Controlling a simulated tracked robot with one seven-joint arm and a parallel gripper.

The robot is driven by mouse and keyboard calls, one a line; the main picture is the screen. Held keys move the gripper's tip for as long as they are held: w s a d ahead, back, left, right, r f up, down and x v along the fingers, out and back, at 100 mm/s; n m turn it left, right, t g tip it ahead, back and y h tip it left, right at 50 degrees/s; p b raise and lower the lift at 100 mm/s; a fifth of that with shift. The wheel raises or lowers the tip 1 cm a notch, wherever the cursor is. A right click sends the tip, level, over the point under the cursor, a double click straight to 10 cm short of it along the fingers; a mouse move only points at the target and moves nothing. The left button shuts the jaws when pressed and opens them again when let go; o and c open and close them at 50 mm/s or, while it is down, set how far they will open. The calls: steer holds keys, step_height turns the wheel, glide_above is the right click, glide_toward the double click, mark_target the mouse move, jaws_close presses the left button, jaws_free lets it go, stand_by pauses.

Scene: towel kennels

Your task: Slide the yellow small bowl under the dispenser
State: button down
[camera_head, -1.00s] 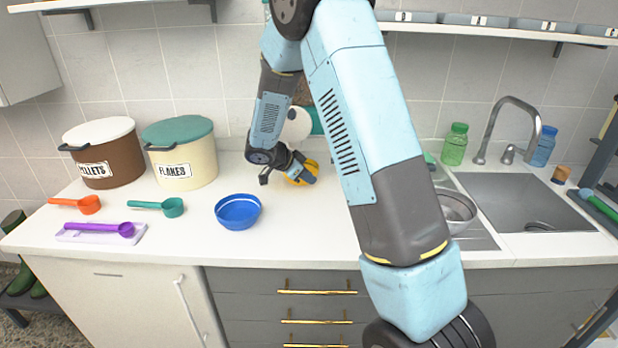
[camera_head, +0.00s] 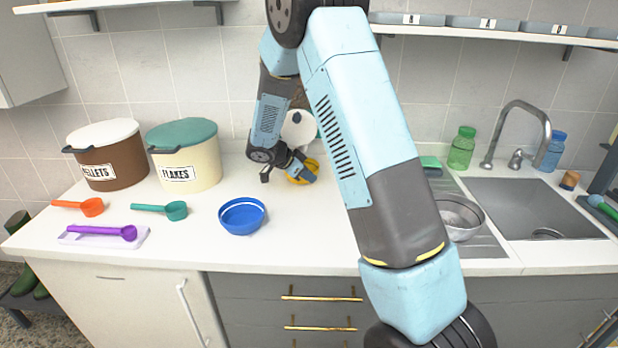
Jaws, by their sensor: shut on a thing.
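The yellow small bowl (camera_head: 313,166) sits on the white counter behind my arm, partly covered by my gripper. My gripper (camera_head: 299,176) is low over the counter and shut on the bowl's near side; its fingers are small and partly hidden. Just behind the bowl stands a round white thing (camera_head: 297,127) with a dark opening, partly hidden by my arm. It may be the dispenser, with a teal part beside it. I cannot tell whether the bowl is under it.
A blue bowl (camera_head: 242,216) stands in front and left of my gripper. Scoops, including a teal one (camera_head: 174,210), lie further left, before the brown pellets bin (camera_head: 112,168) and cream flakes bin (camera_head: 190,172). A metal bowl (camera_head: 462,217) stands right, by the sink (camera_head: 535,208).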

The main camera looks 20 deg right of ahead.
steer(key=c, duration=1.1)
jaws_free()
steer(key=shift+a+r, duration=0.1)
